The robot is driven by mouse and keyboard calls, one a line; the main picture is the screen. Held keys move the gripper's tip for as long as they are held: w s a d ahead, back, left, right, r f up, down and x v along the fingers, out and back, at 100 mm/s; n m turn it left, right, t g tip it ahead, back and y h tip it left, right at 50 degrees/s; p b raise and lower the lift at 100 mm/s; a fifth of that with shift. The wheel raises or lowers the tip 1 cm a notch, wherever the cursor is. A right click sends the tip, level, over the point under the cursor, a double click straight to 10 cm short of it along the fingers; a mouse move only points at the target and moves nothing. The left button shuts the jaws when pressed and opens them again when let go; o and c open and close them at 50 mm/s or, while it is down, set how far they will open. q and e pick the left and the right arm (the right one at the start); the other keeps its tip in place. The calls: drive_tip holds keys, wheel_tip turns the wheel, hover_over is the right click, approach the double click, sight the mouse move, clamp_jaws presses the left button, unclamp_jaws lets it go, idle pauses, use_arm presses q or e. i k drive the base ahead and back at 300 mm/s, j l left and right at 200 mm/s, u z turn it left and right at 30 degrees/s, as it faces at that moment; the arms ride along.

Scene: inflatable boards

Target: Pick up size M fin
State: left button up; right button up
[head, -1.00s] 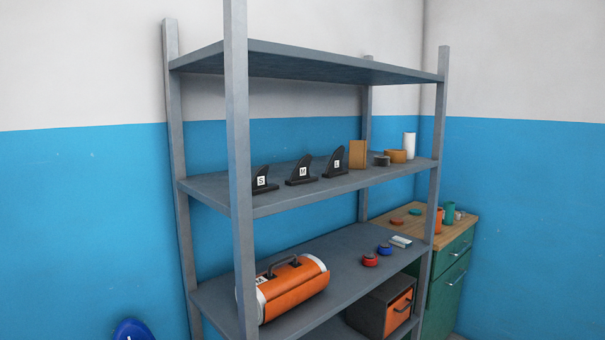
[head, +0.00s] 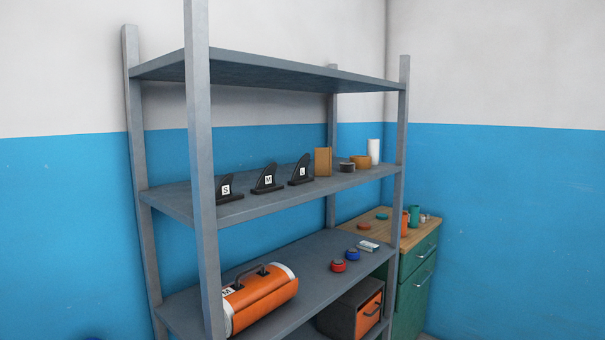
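The size M fin (head: 267,180) is black with a white label marked M. It stands upright on the second shelf from the top (head: 262,205) of a grey metal rack. A black fin marked S (head: 227,190) stands to its left, partly near the front post. A black fin marked L (head: 301,171) stands to its right. The fins are apart from one another. Neither of my grippers is in view.
Grey posts (head: 201,160) frame the rack, and a top shelf (head: 270,72) covers the fins. A brown block (head: 322,161) and a white cylinder (head: 374,151) stand farther right. An orange roll (head: 262,297) lies below. A green cabinet (head: 415,285) is at right.

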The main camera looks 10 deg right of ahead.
sight(266, 184)
drive_tip(key=u, duration=0.45)
drive_tip(key=i+l+u, duration=0.45)
drive_tip(key=l, duration=0.15)
drive_tip(key=l+u, duration=0.2)
drive_tip(key=i+l+u, duration=0.2)
drive_tip(key=l, duration=0.3)
